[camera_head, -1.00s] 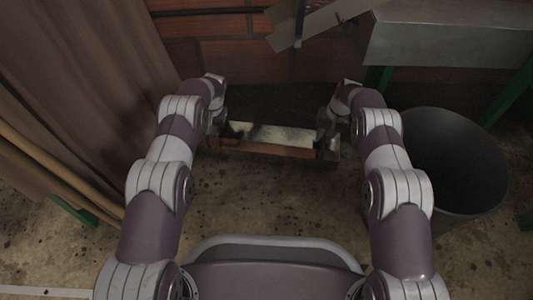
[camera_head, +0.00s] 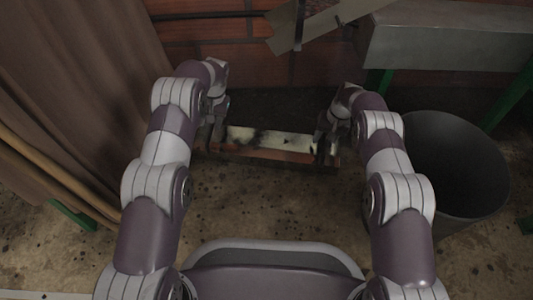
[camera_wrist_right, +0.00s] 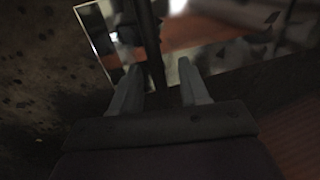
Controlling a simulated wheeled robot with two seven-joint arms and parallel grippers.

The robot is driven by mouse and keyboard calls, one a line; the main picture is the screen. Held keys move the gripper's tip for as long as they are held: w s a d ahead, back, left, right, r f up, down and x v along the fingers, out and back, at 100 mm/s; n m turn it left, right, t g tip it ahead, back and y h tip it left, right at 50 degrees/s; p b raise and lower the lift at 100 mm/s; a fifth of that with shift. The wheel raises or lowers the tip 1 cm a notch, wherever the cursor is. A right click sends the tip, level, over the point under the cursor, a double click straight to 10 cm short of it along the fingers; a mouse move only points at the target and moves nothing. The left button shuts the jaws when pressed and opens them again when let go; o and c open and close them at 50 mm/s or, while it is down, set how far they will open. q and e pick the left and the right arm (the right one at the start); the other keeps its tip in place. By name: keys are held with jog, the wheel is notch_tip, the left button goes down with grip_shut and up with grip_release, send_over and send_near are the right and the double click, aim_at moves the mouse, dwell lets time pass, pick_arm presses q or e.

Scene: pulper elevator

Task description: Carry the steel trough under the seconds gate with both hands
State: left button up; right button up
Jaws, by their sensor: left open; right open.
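The steel trough (camera_head: 272,141) lies low in front of the brick wall, long side across the picture. Its shiny inside reflects light, and its front side looks reddish brown. My left gripper (camera_head: 214,142) is at its left end and my right gripper (camera_head: 324,152) at its right end. Both are open. In the right wrist view, the trough's reflective face (camera_wrist_right: 205,55) and a dark upright bar show beyond the two parted fingers of my right gripper (camera_wrist_right: 158,90). I cannot tell whether the fingers touch the trough. I cannot tell which part is the seconds gate.
A grey metal chute (camera_head: 325,24) slopes above the trough. A dark round bin (camera_head: 458,165) stands on the right, below a grey box-like table (camera_head: 445,45) with green legs. A brown curtain (camera_head: 85,90) hangs on the left. The speckled floor (camera_head: 265,205) before the trough is clear.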

notch_tip(320, 180, up, 7)
jog(key=d, duration=0.1)
jog(key=shift+d, duration=0.2)
jog(key=shift+f, duration=0.1)
